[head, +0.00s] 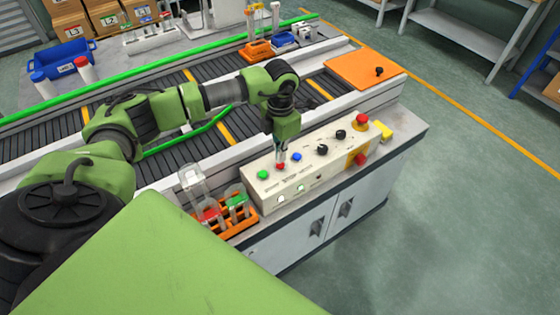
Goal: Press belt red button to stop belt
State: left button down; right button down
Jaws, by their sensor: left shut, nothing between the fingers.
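The belt control box (300,180) is a cream panel on the white cabinet in front of the belt. Its small red button (280,166) sits on the top face between a green button (262,174) and a blue button (296,157). My left gripper (281,158) is shut and empty, pointing down with its tips right at the red button. I cannot tell whether they touch it, and they partly cover it. My right gripper is not in view.
Black knobs (340,134) and a larger red mushroom button (361,120) are right on the box. An orange rack (245,215) with tubes stands left of it. The black belt (50,132) runs behind, under my left arm. Floor at right is clear.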

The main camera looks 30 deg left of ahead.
pick_arm(q)
jog(key=shift+f+b, duration=0.9)
jog(key=shift+f, duration=0.25)
dwell(0.4)
notch_tip(320, 180, up, 8)
jog(key=p, duration=0.5)
dwell(0.3)
dwell(0.5)
